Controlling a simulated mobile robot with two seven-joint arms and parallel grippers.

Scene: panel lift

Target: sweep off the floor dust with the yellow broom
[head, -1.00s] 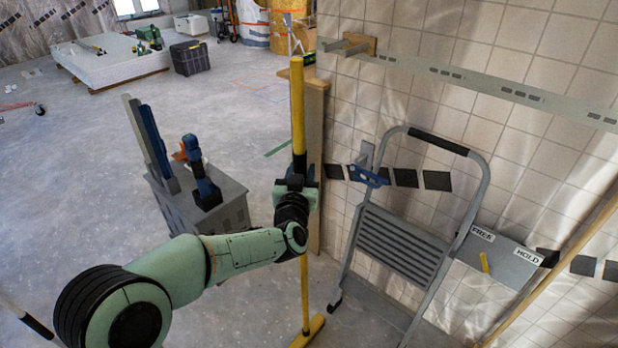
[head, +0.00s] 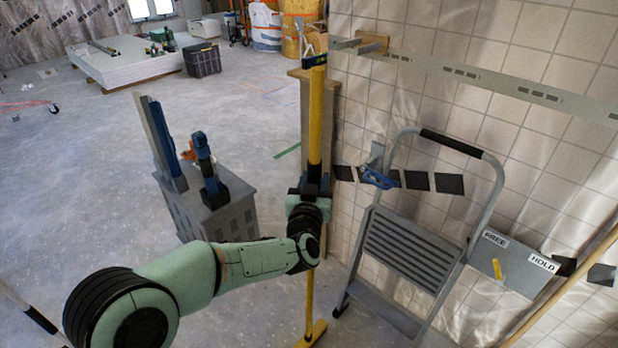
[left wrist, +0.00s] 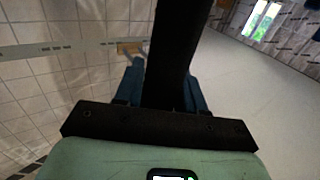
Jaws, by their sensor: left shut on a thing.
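The yellow broom (head: 315,125) stands upright beside the tiled wall in the head view. Its yellow head (head: 312,333) is low, near the floor; I cannot tell whether it touches. My left gripper (head: 314,186) is shut around the upper part of the handle. In the left wrist view the dark handle (left wrist: 172,55) runs between the blue-grey fingers (left wrist: 160,85). Pale specks show on the grey floor (head: 100,200), but I cannot tell which are dust. My right gripper is in neither view.
A grey step ladder (head: 412,245) leans near the wall, right of the broom. A grey cabinet (head: 222,205) with tools on top stands left of it. A wooden post (head: 331,110) is close behind the handle. Open floor lies at the far left.

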